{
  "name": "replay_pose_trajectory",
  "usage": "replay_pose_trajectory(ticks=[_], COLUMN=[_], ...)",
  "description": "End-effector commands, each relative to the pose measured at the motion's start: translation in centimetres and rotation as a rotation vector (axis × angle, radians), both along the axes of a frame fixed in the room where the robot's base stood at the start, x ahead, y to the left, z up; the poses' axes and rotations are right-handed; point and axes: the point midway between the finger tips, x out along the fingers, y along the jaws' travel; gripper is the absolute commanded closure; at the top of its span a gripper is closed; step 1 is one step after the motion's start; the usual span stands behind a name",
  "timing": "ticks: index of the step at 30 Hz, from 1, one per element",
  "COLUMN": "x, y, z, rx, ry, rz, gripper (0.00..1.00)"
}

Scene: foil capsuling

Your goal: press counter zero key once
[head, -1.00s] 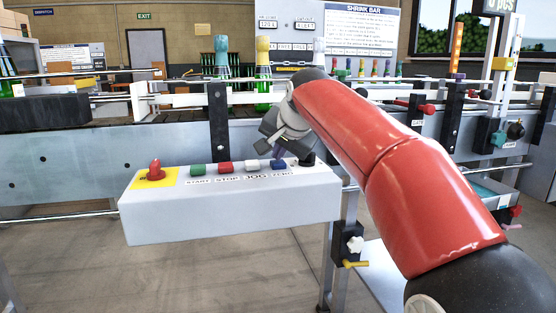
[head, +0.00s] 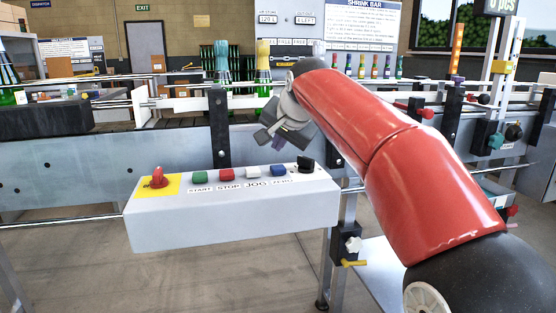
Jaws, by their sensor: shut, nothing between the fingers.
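The blue key (head: 278,170) above the ZERO label sits toward the right end of the white control box (head: 230,215). It is uncovered in the head view. To its left are the white JOG key (head: 252,172), the red STOP key (head: 227,175) and the green START key (head: 200,177). A black knob (head: 305,164) stands to its right. My gripper (head: 267,140) is shut and empty. It appears above and slightly left of the blue key, with a visible gap in the picture. Its exact height and depth over the key are hard to tell.
A red emergency-stop button (head: 158,177) on a yellow plate is at the box's left end. The conveyor rail (head: 180,102) with foil-topped bottles (head: 263,66) runs behind the box. A black clamp (head: 346,243) with a yellow handle is below right.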

Motion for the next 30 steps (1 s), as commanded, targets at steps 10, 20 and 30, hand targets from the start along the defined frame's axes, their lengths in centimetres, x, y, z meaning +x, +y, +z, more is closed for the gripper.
replay_pose_trajectory(ticks=[10, 20, 30], x=[0.0, 0.0, -1.4], y=[0.0, 0.0, -0.9], z=[2.8, 2.7, 2.4], rx=[-0.001, 0.0, -0.033], ry=[0.001, 0.0, 0.001], rz=[0.0, 0.0, 0.006], gripper=[1.0, 1.0, 1.0])
